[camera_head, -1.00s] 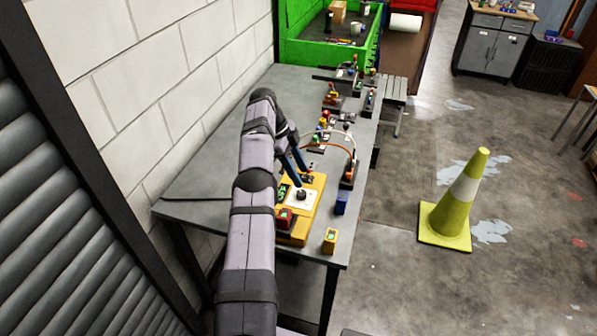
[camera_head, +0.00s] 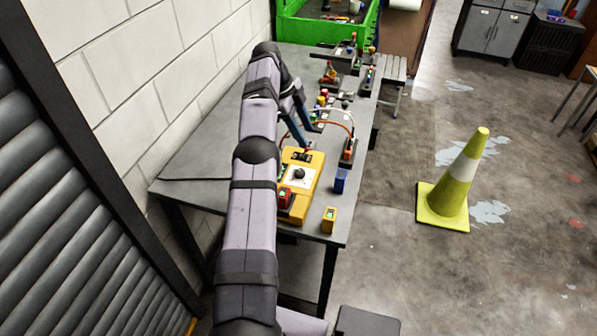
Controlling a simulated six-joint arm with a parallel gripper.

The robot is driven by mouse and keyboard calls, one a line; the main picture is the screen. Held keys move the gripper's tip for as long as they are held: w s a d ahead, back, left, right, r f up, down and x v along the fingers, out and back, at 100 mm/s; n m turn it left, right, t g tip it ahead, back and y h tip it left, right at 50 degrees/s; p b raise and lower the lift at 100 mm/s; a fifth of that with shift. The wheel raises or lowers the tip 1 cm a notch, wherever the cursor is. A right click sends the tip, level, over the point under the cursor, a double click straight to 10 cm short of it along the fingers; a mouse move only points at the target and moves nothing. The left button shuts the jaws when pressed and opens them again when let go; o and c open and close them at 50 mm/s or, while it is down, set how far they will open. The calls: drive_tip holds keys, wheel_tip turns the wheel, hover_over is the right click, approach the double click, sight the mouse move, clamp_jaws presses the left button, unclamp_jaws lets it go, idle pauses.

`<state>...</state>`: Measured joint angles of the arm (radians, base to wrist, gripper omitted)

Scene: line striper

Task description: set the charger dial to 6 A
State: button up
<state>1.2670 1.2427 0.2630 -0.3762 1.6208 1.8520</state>
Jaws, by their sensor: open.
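The charger (camera_head: 295,210) is a yellow box on the near end of the grey workbench. Its black round dial (camera_head: 299,174) sits on a white plate on the top face. The dial's pointer and markings are too small to read. My gripper (camera_head: 309,138) has two blue fingers, spread apart and empty. It shows above the dial in the picture, beyond the charger's far end, and does not touch the dial.
A red switch block (camera_head: 285,198) is at the charger's near left. A blue block (camera_head: 340,181) and a small yellow block (camera_head: 329,220) stand to its right. Wired devices (camera_head: 348,152) crowd the bench beyond. A yellow cone (camera_head: 456,185) stands on the floor.

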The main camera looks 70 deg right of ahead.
wheel_tip(320, 180, up, 5)
drive_tip(key=h+b, duration=0.1)
drive_tip(key=b, duration=0.2)
hover_over(300, 172)
drive_tip(key=s+d, duration=0.2)
drive_tip(key=s, duration=0.1)
drive_tip(key=s+a+t+b, duration=0.1)
drive_tip(key=s+a+b, duration=0.1)
drive_tip(key=a+b, duration=0.25)
drive_tip(key=w+a+f+n, duration=0.1)
drive_tip(key=f+n, duration=0.3)
drive_tip(key=w+a+f+n+t, duration=0.1)
drive_tip(key=a+f+n, duration=0.1)
drive_tip(key=f+n, duration=0.1)
drive_tip(key=w+a+f+n+t, duration=0.1)
drive_tip(key=a+f+n, duration=0.1)
drive_tip(key=f+n, duration=0.2)
drive_tip(key=shift+w+f+n, duration=0.25)
drive_tip(key=shift+f+n, duration=0.05)
drive_tip(key=shift+f, duration=0.65)
drive_tip(key=shift+w+d+r+n+t+h, duration=0.3)
drive_tip(key=shift+d+n, duration=0.35)
drive_tip(key=shift+n, duration=0.4)
drive_tip(key=shift+w+d+r+n+t+h, duration=0.1)
drive_tip(key=shift+w+d+n+h, duration=0.15)
drive_tip(key=shift+d+n+h, duration=0.6)
drive_tip(key=shift+w+d+r+n+t+y, duration=0.2)
drive_tip(key=shift+d+n, duration=0.3)
drive_tip(key=shift+n, duration=0.8)
drive_tip(key=shift+f, duration=0.1)
